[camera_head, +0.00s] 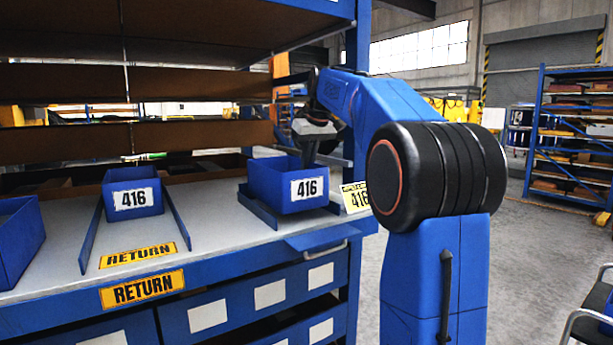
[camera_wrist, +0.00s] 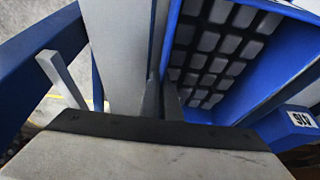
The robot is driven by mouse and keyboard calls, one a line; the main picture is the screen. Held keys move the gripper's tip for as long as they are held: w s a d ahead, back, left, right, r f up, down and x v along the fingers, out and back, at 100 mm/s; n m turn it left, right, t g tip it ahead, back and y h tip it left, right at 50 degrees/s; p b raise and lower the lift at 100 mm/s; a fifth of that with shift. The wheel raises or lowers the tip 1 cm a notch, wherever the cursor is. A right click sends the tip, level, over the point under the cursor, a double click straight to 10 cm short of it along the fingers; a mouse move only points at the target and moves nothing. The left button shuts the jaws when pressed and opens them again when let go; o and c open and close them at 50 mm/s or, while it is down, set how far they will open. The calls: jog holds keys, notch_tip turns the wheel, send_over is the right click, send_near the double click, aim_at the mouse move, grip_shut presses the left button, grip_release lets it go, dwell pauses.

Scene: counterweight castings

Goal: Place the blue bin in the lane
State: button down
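A blue bin (camera_head: 272,187) with a white 416 label is at the right end of the grey bench top, just right of a blue guide rail (camera_head: 258,207). A yellow 416 tag (camera_head: 355,197) is at the bench edge beside it. I cannot tell whether its underside touches the bench. My gripper (camera_head: 309,152) reaches down at the bin's back right side. In the wrist view, the fingers (camera_wrist: 162,102) are close together at the thin wall of the bin (camera_wrist: 278,88), one on each side. Dark grid-patterned contents or floor show inside.
Another blue 416 bin (camera_head: 120,180) stands in the lane marked RETURN (camera_head: 138,255), between two rails. A third blue bin (camera_head: 18,245) is at the left edge. Brown shelf boards (camera_head: 200,83) hang above the bench. Open floor (camera_head: 535,260) lies to the right.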

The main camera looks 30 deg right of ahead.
jog(key=shift+f, duration=1.45)
jog(key=c, duration=2)
grip_release()
jog(key=shift+f, duration=0.15)
jog(key=v, duration=1.2)
